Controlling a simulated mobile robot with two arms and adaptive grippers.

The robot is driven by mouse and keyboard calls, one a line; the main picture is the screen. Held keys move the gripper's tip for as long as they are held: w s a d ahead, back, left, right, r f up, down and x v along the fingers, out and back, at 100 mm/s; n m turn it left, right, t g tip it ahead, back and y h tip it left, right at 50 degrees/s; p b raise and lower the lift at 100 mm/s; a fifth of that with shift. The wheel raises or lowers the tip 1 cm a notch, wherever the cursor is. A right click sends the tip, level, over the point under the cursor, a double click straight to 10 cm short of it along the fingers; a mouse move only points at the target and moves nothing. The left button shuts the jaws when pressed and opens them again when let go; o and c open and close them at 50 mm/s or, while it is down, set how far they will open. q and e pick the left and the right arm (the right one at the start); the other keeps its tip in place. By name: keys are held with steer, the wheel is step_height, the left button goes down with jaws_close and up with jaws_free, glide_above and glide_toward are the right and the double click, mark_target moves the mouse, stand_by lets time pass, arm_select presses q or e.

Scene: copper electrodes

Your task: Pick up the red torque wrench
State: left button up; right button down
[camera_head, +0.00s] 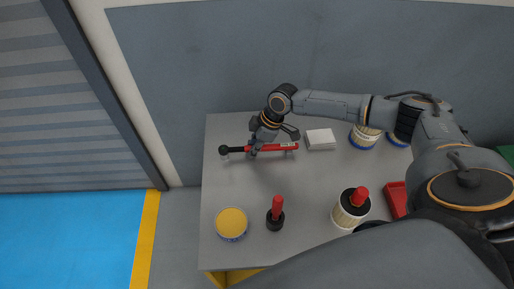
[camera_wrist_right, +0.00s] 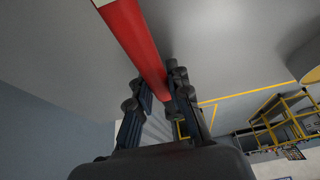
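The red torque wrench (camera_head: 280,148) lies lengthwise near the back left of the grey table, with its black head to the left and its red handle to the right. It rests on or just above small supports; I cannot tell which. My right gripper (camera_head: 255,148) is down at the wrench, near where the black shaft meets the red part. In the right wrist view, the red wrench bar (camera_wrist_right: 137,38) runs between the two fingers of my right gripper (camera_wrist_right: 157,85). The fingertips are close to its sides, but firm contact does not show clearly. My left gripper is not in view.
A white box (camera_head: 320,139) stands right of the wrench. A yellow-topped tin (camera_head: 231,224), a red-handled tool (camera_head: 276,214) and a cream container (camera_head: 345,217) stand towards the front. Another tin (camera_head: 363,138) and a red tray (camera_head: 396,199) are at the right. The table's middle is clear.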

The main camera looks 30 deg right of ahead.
steer(key=shift+r, duration=0.1)
stand_by(0.3)
steer(key=shift+w+r+b, duration=0.1)
steer(key=shift+r+b, duration=0.2)
steer(key=shift+r, duration=0.25)
steer(key=s+d+r+b, duration=0.3)
steer(key=s+d+r, duration=0.6)
steer(key=s+r, duration=0.2)
steer(key=shift+r, duration=0.4)
steer(key=c, duration=2)
jaws_free()
jaws_close()
